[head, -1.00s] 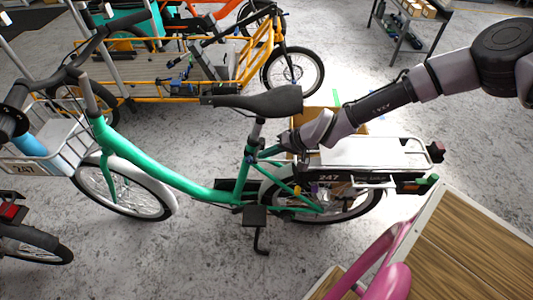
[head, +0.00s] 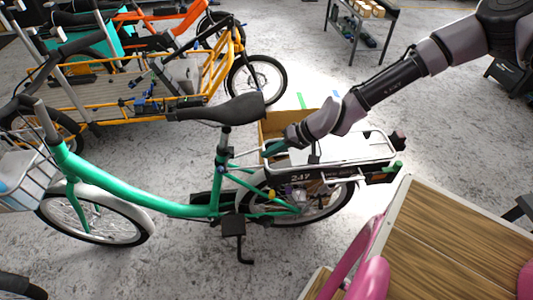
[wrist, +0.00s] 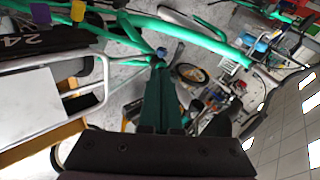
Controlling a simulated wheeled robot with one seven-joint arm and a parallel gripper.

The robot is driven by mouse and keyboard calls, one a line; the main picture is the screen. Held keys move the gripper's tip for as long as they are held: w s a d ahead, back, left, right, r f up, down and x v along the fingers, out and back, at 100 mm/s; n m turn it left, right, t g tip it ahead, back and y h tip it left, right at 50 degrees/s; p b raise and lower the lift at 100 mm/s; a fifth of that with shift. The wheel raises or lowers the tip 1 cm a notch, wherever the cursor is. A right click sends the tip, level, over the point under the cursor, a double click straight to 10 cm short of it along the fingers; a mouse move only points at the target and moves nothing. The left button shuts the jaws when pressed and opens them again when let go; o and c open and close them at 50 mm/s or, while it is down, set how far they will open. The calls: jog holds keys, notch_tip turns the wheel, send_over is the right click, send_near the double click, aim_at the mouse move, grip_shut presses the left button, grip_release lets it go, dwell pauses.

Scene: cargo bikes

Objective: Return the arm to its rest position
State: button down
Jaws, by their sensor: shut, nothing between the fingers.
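My gripper (head: 272,148) is at the end of my grey and black arm, which reaches in from the upper right. It is over the front part of the rear rack (head: 345,150) of the green bike (head: 140,193), behind the seat post. In the wrist view my gripper (wrist: 160,85) shows its green fingers pressed together with nothing between them. The white rack plate (wrist: 35,100) and the green frame tube (wrist: 185,32) appear beyond it. I cannot tell whether the fingertips touch the bike.
The black saddle (head: 235,108) is left of my gripper. A cardboard box (head: 275,127) is behind the rack. A wooden-decked pink cargo bike (head: 450,235) stands at the lower right. An orange cargo bike (head: 215,75) is at the back.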

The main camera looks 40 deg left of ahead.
dwell(0.4)
jog(key=w+d+r+t+h, duration=0.1)
jog(key=w+d+r+t, duration=0.1)
jog(key=w+d+r, duration=0.55)
jog(key=w+d+r+t+h, duration=0.1)
jog(key=w+d+r, duration=0.4)
jog(key=w+r, duration=0.45)
jog(key=w+d+r+m+t+h, duration=0.1)
jog(key=w+d+r+m+t, duration=0.1)
jog(key=w+d+r, duration=0.45)
jog(key=w+d+r+m+t+h, duration=0.15)
jog(key=w+d+r, duration=0.25)
jog(key=d+r, duration=0.5)
jog(key=s+d+r+m+t, duration=0.2)
jog(key=d+r+m, duration=0.1)
jog(key=d+r, duration=0.5)
jog(key=s+d+r+m+t, duration=0.15)
jog(key=d+r, duration=0.35)
jog(key=d, duration=0.5)
jog(key=s+d+r+m+t, duration=0.1)
jog(key=s+d+r+m, duration=0.2)
jog(key=s+d, duration=0.3)
jog(key=s+d+r+m+t+h, duration=0.1)
jog(key=s+d+r+m, duration=0.2)
jog(key=s+d, duration=0.3)
jog(key=shift+s+r, duration=0.25)
jog(key=shift+r, duration=0.4)
